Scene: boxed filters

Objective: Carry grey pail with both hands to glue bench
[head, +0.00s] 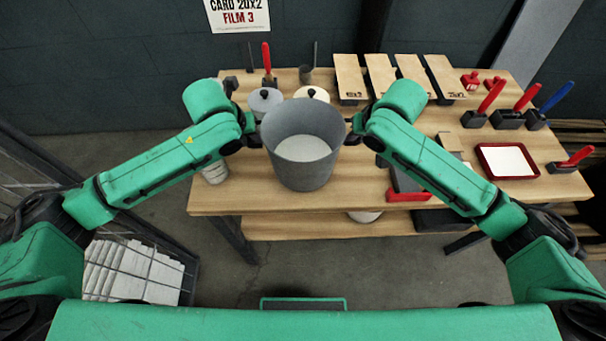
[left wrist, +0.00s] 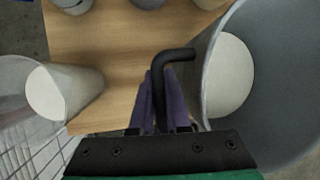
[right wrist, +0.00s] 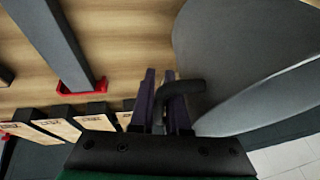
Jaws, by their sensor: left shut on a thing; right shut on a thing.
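The grey pail (head: 302,170) is upright between my two grippers, in front of the wooden bench's back row. A pale round surface shows inside it. My left gripper (head: 250,133) is shut on the black handle at the pail's left side; the left wrist view shows its purple fingers (left wrist: 165,100) around the bent bar, beside the pail (left wrist: 275,100). My right gripper (head: 353,130) is shut on the opposite handle (right wrist: 187,92), with the pail wall (right wrist: 235,50) beside it. The wooden bench (head: 235,195) lies beneath; I cannot tell whether the pail touches it.
Two lidded pots (head: 265,99) stand behind the pail, and a pale container (head: 214,172) stands left. Boards (head: 350,78), several handled tools (head: 491,96) and a red-rimmed tray (head: 507,175) occupy the right side. A wire crate (head: 135,270) stands on the floor at left.

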